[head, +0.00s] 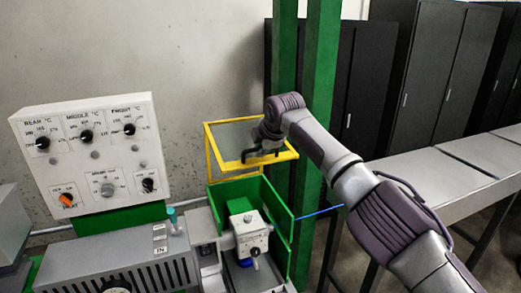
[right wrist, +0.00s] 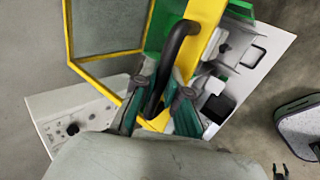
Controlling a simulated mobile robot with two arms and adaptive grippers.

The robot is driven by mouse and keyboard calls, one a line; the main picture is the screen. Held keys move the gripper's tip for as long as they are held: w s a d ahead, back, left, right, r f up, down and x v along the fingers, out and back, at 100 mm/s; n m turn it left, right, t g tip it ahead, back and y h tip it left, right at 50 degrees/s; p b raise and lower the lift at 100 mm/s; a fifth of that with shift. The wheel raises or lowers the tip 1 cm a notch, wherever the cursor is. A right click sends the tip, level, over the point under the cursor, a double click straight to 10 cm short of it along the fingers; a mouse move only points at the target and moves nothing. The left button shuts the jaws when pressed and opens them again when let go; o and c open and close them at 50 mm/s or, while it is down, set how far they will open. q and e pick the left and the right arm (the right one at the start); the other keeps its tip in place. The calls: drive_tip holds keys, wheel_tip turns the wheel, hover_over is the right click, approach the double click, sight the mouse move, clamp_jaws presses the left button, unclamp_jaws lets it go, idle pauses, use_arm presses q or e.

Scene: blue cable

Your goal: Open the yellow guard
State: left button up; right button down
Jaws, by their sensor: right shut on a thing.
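The yellow guard (head: 226,168), a yellow frame with a clear pane, stands raised and tilted above the green box (head: 280,207). Its black handle (head: 262,154) is on its front edge. My right gripper (head: 257,140) is at this handle. In the right wrist view, the fingers of my right gripper (right wrist: 158,108) are shut on either side of the black handle (right wrist: 174,58), and the yellow frame (right wrist: 204,20) runs right behind it.
A white control panel (head: 92,160) with knobs stands at the left, above a grey vented machine (head: 110,262). A white device (head: 250,232) sits inside the green box. A blue cable (head: 320,211) runs out to the right. A green post (head: 316,80) rises behind my right arm.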

drive_tip(key=shift+f, duration=0.1)
drive_tip(key=c, duration=1.6)
unclamp_jaws()
drive_tip(key=shift+c, duration=0.2)
drive_tip(key=o, duration=0.4)
drive_tip(key=shift+w, duration=0.15)
drive_tip(key=shift+o, duration=0.2)
use_arm(q)
drive_tip(key=shift+d, duration=0.25)
use_arm(e)
drive_tip(key=v, duration=1.2)
